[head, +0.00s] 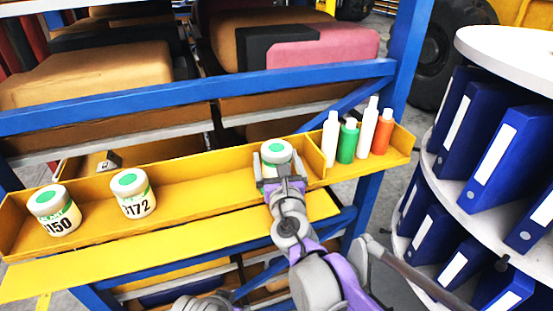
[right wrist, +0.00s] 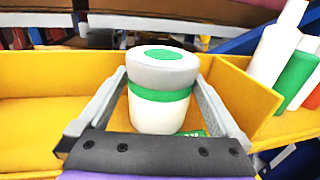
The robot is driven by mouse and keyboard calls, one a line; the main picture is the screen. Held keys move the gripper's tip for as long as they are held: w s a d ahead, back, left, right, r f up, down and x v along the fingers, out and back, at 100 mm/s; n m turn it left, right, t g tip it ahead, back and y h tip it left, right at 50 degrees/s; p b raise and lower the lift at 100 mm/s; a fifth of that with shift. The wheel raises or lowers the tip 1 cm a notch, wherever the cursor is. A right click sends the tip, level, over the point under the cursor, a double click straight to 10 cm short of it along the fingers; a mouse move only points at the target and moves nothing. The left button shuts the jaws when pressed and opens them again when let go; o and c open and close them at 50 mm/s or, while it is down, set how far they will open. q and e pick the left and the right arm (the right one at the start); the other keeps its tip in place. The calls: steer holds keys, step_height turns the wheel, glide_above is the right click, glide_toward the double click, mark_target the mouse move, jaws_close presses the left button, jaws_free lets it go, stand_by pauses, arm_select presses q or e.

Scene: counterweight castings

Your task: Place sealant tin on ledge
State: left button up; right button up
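A white sealant tin with a grey lid, green lid spot and green band (head: 277,153) is upright in the yellow trough-like ledge (head: 205,190), just left of a divider. It also shows in the right wrist view (right wrist: 160,92). My right gripper (head: 279,170) has one finger on each side of this tin. Strips of yellow show between the fingers and the tin's body, so it looks open around it. The tin's base is partly hidden in the head view. Two similar tins, marked 150 (head: 56,211) and 172 (head: 134,194), stand farther left. My left gripper is not in view.
Right of the divider stand white bottles (head: 330,140), a green bottle (head: 347,142) and an orange bottle (head: 383,132). A blue rack (head: 200,105) with large castings is behind. A round shelf with blue binders (head: 490,150) is at right. The ledge between tin 172 and my gripper is clear.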

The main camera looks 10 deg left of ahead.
steer(key=shift+s+r, duration=0.15)
steer(key=b+v, duration=0.1)
steer(key=v, duration=1.1)
stand_by(0.9)
